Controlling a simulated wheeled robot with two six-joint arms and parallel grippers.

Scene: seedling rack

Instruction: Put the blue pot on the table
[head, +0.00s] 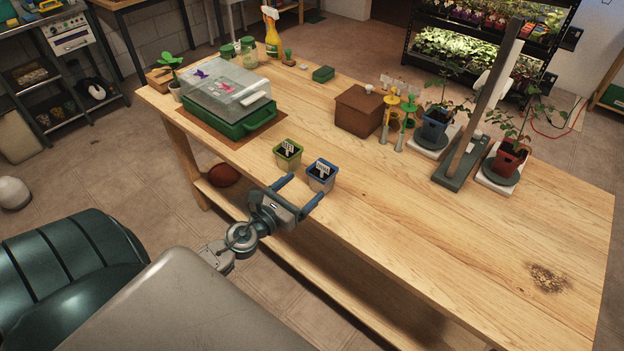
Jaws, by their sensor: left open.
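A small blue pot (321,178) with dark soil and a white label is upright at the front edge of the wooden table (400,215); it appears to stand on the tabletop. My left gripper (307,186) is open, with its two fingers pointing toward the blue pot from the front. The fingertips are close to the pot; I cannot tell whether they touch it. A similar green pot (288,155) stands just left of the blue pot. Another, larger blue pot (435,130) holds a plant on a scale at the back. My right gripper is not in view.
A green tray with a clear lid (232,121) stands on the table's left part. A brown box (358,112), a tall grey post (485,105) and a red pot (508,157) stand toward the back. The table's front right is clear apart from a dark stain.

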